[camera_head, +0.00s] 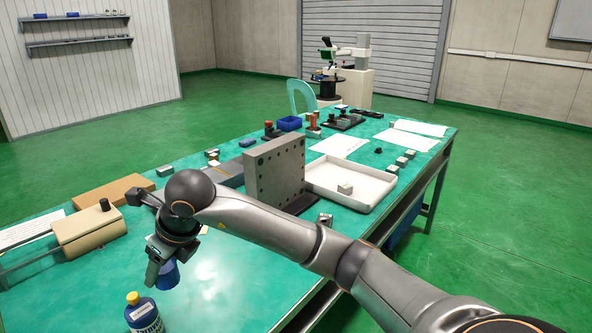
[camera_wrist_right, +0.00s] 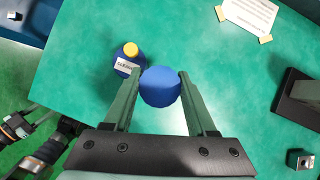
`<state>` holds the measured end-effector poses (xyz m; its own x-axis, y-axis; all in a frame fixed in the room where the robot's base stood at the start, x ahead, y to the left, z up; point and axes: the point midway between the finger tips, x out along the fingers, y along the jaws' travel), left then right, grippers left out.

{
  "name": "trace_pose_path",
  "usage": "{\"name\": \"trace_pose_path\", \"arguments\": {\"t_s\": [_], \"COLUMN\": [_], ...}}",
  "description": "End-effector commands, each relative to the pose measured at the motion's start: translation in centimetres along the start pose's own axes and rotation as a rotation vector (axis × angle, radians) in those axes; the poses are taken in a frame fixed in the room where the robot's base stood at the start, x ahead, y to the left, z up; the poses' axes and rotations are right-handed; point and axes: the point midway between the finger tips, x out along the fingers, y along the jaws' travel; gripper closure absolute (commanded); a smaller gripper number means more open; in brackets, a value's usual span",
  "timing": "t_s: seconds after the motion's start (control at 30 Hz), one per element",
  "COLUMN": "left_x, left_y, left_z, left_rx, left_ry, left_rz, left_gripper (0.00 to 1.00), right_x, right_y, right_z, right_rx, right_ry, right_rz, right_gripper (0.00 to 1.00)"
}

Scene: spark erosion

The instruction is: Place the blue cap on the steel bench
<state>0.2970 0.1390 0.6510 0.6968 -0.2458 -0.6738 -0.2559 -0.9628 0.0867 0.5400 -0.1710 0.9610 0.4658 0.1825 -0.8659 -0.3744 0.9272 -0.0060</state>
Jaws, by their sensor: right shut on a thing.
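The blue cap (camera_wrist_right: 160,87) is a plain rounded piece held between the two fingertips of my right gripper (camera_wrist_right: 158,85). In the head view the cap (camera_head: 169,276) shows just beside the fingers of my right gripper (camera_head: 160,262), partly hidden by them. The steel bench (camera_head: 225,265) has a green top and lies under the gripper. I cannot tell whether the cap touches the bench top or hangs a little above it.
A blue bottle with a yellow cap (camera_head: 144,315) stands close to the held cap. A beige box (camera_head: 88,232) lies to the left, and a grey plate with holes (camera_head: 275,170) stands upright behind. A white tray (camera_head: 350,180) lies farther right.

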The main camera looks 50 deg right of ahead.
Motion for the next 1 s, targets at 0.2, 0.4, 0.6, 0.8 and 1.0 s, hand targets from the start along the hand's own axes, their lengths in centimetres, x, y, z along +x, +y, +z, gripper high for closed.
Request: {"name": "trace_pose_path", "arguments": {"t_s": [0.2, 0.4, 0.6, 0.8, 1.0], "left_x": [0.3, 0.2, 0.2, 0.4, 0.6], "left_y": [-0.1, -0.1, -0.2, -0.2, -0.2], "left_z": [0.1, -0.1, -0.1, 0.1, 0.2], "left_rx": [0.002, 0.003, 0.004, 0.004, 0.004], "left_ry": [0.000, 0.003, 0.006, 0.007, 0.004], "left_rz": [0.001, 0.000, -0.002, -0.002, -0.001], "left_gripper": [0.50, 0.50, 0.50, 0.50, 0.50], "right_x": [-0.3, -0.3, -0.2, 0.9, 2.3], "right_y": [-0.3, -1.6, -4.8, -7.2, -8.7], "right_z": [0.8, -0.9, -5.3, -9.3, -12.0], "right_rx": [0.096, 0.102, 0.101, 0.099, 0.098], "right_ry": [0.002, 0.006, 0.009, 0.010, 0.008], "right_rz": [-0.053, -0.056, -0.057, -0.054, -0.054], "right_gripper": [0.96, 0.96, 0.96, 0.96, 0.96]}}
